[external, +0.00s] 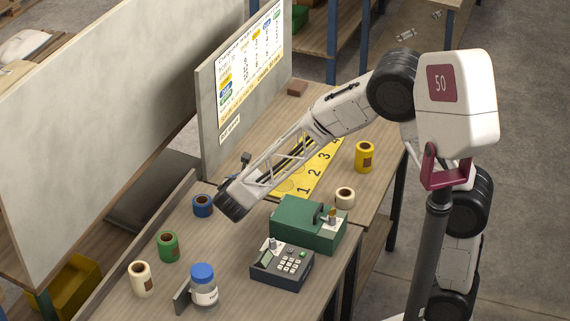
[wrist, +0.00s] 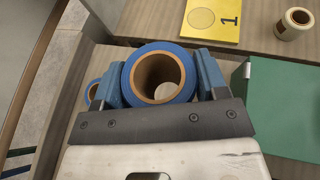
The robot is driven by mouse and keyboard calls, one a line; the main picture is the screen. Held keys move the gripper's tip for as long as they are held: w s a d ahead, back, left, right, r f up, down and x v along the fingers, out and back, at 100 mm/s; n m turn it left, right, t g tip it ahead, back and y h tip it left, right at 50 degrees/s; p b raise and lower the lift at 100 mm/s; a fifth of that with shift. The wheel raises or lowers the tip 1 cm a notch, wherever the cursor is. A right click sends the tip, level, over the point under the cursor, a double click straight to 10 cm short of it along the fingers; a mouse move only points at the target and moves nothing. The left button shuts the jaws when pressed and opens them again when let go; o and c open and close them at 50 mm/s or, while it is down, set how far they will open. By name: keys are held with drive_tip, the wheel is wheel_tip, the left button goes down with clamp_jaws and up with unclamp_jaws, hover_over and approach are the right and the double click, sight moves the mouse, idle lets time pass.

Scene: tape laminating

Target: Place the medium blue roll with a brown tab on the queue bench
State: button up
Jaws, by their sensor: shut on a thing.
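In the wrist view a blue roll (wrist: 186,62) with a brown core sits between the two fingers of my gripper (wrist: 158,76), which is shut on it. I look down into its open core; no brown tab shows on its visible side. In the external view my gripper (external: 235,204) is low over the front bench and hides the held roll. The yellow numbered strip (external: 308,178) lies on the far bench; its spot 1 (wrist: 211,18) shows an empty circle ahead of the held roll. A second blue roll (external: 203,206) stands left of my gripper, and also shows behind the left finger (wrist: 92,92).
A green machine (external: 300,226), a keypad device (external: 282,263) and a blue-lidded jar (external: 203,285) stand on the front bench. Green (external: 168,247) and cream (external: 141,279) rolls stand left. A small cream roll (external: 345,198) and yellow roll (external: 364,157) stand right of the strip.

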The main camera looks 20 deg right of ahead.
drive_tip(key=w+d+f+m+g+h, duration=0.15)
drive_tip(key=w+d, duration=0.25)
drive_tip(key=d, duration=0.6)
drive_tip(key=w+d+m+g+h, duration=0.2)
drive_tip(key=w+d+m+h, duration=0.1)
drive_tip(key=d, duration=0.7)
drive_tip(key=m+g+h, duration=0.3)
drive_tip(key=m+g, duration=0.3)
hover_over(354, 185)
wheel_tip(354, 185, down, 2)
drive_tip(key=shift+s+f, duration=0.1)
drive_tip(key=shift+f, duration=0.05)
wheel_tip(354, 185, down, 6)
drive_tip(key=shift+f, duration=0.15)
drive_tip(key=shift+f, duration=1.85)
drive_tip(key=shift+f, duration=0.15)
drive_tip(key=o, duration=0.9)
drive_tip(key=shift+o, duration=0.2)
